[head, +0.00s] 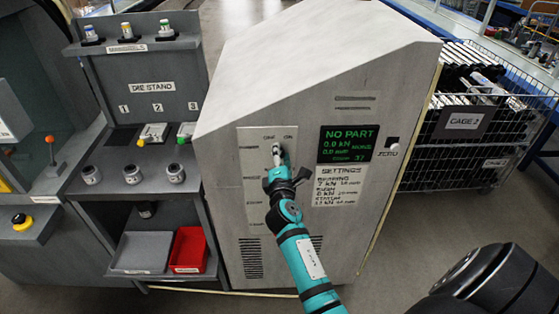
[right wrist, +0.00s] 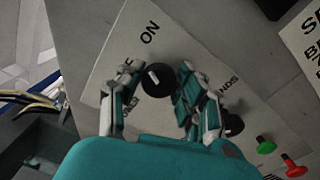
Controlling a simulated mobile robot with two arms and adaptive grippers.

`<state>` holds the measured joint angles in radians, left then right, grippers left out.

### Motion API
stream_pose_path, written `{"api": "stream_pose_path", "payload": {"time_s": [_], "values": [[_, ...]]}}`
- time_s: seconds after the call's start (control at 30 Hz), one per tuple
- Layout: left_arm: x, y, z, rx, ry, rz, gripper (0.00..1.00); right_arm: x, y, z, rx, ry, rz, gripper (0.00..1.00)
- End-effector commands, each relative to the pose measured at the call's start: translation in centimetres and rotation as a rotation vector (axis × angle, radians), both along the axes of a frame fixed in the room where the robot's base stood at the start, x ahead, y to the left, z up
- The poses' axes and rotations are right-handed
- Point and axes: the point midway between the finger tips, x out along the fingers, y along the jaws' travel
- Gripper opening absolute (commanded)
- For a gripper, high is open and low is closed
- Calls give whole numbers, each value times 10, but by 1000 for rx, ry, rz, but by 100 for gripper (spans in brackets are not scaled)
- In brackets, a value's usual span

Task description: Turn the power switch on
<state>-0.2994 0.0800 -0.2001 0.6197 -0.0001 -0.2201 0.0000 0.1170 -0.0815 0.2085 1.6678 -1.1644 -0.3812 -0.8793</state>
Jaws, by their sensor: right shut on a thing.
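The power switch, a round black knob (right wrist: 157,80) with a white mark near its upper-left edge, is on the pale panel (right wrist: 110,85) in the right wrist view. "ON" is printed above it; a partly hidden label is to its left. My right gripper (right wrist: 155,90) has its fingers on either side of the knob and is shut on it. In the head view the right gripper (head: 279,158) is at the upper part of the machine's panel (head: 252,190) and hides most of the switch. The left gripper is not in view.
A second black knob (right wrist: 232,124), a green button (right wrist: 265,146) and a red button (right wrist: 293,166) are near the gripper. A display (head: 347,143) reads "NO PART". Shelves with a red tray (head: 190,250) stand left; a wire cage (head: 465,135) stands right.

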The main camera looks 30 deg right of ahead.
Motion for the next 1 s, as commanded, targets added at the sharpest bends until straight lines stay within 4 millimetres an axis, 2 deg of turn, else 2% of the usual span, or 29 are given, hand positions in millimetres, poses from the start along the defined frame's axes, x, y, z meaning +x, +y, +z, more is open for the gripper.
{"api": "stream_pose_path", "payload": {"time_s": [0.1,0.5,1.0], "values": [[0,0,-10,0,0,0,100,0,-1,-3,84,-51,-2,3],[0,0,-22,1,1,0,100,0,0,-2,264,-161,-1,3],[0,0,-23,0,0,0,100,0,-1,-2,301,-182,-1,3]]}}
